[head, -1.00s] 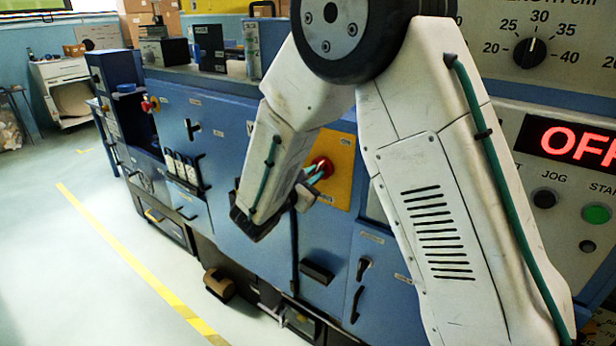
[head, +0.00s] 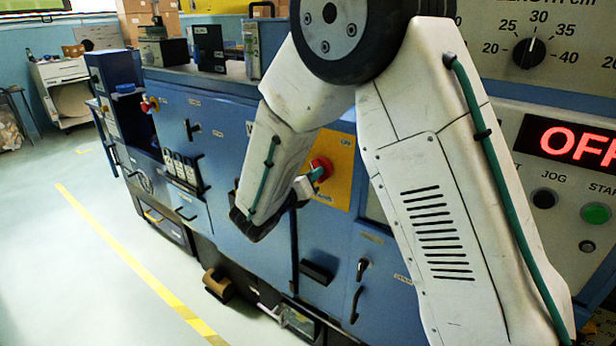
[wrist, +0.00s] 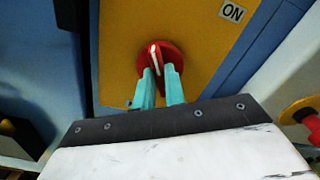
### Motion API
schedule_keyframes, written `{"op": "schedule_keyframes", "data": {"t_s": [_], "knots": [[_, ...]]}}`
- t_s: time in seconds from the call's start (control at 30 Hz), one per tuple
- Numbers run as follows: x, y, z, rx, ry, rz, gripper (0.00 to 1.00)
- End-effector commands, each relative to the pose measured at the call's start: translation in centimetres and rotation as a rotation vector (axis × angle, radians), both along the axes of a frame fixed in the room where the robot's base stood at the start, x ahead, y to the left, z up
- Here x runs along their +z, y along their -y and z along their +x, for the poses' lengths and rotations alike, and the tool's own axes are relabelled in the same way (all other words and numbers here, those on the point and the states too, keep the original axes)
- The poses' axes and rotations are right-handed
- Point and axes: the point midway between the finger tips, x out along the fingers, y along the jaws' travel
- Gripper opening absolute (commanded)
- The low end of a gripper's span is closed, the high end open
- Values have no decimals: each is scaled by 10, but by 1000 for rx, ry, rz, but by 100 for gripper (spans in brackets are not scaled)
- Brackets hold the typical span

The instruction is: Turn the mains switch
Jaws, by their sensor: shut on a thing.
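The mains switch is a round red knob with a white pointer line. It sits on a yellow plate (wrist: 205,50) on the blue machine front, and the knob (wrist: 165,50) shows close in the wrist view. An ON label (wrist: 232,12) is at the plate's upper right there; the white line points nearly straight up, left of the label. My gripper (wrist: 158,73) has its two teal fingers shut on the knob. In the head view the knob (head: 323,163) shows past my forearm, with my gripper (head: 314,175) at it; the fingers are partly hidden there.
A red display (head: 580,143) at the right shows the start of OFF, above a green button (head: 596,213). Another red knob (wrist: 300,110) is at the right in the wrist view. Black handles stick out below the plate. The floor at the left, with a yellow line (head: 140,265), is clear.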

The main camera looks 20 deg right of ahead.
Motion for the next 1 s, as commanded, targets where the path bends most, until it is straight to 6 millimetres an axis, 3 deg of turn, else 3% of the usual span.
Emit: {"op": "schedule_keyframes", "data": {"t_s": [0.4,1.0], "knots": [[-1,3,-2,-8,-187,-133,0],[-2,3,-2,-8,-224,-158,0]]}}
